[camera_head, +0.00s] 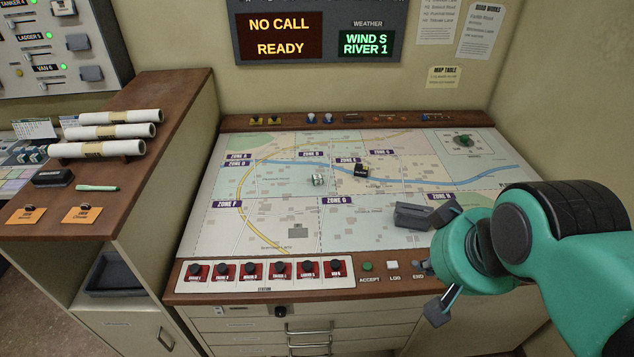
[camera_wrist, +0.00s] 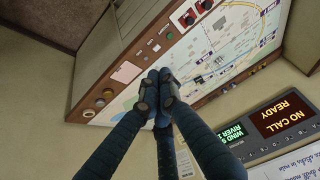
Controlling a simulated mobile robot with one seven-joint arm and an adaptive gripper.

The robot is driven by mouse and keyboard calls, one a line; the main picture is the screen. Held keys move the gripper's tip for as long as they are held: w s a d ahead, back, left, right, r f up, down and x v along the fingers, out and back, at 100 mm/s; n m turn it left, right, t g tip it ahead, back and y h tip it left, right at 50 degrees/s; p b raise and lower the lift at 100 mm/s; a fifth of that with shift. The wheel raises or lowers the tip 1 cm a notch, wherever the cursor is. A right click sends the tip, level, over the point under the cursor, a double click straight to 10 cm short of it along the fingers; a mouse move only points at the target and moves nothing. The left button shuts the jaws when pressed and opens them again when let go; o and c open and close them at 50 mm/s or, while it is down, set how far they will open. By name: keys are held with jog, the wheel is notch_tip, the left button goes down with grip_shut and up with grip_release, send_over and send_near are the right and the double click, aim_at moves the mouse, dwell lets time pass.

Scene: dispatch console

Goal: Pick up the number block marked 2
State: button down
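A small pale block (camera_head: 318,180) sits on the map near its middle in the head view. A black block with yellow on it (camera_head: 361,171) sits a little to its right. No number is legible on either. My gripper (camera_head: 425,262) is over the front right of the table in the head view, to the right of both blocks and apart from them. Its grey finger parts look spread there. In the wrist view my fingers (camera_wrist: 158,95) converge, with their tips close together, so how far they are open is unclear. No held object shows.
The map table (camera_head: 270,230) has red station switches (camera_head: 265,271) along its front edge and small knobs along the back. A wooden side counter (camera_head: 120,190) with rolled papers (camera_head: 100,132) stands higher at the left. A status board (camera_head: 320,35) hangs behind. The map around the blocks is clear.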

jog(key=c, duration=1.2)
grip_release()
jog(key=w+a+r+p, duration=0.1)
jog(key=w+r+p, duration=0.15)
jog(key=w, duration=0.65)
jog(key=w+a+r+p, duration=0.1)
jog(key=w+r, duration=0.2)
jog(key=w, duration=0.6)
jog(key=w+a+f+n+p, duration=0.1)
jog(key=w+a+f+p, duration=0.15)
jog(key=w, duration=1.55)
jog(key=w+a+f+p, duration=0.3)
jog(key=w+a+f, duration=0.2)
jog(key=w+f, duration=0.8)
jog(key=w+a+f+n+g+p, duration=0.1)
jog(key=w+a+f+p, duration=0.2)
jog(key=w+f, duration=0.9)
jog(key=shift+w+a+f+y, duration=0.35)
jog(key=shift+w+a+y, duration=0.05)
jog(key=shift+w+a, duration=0.5)
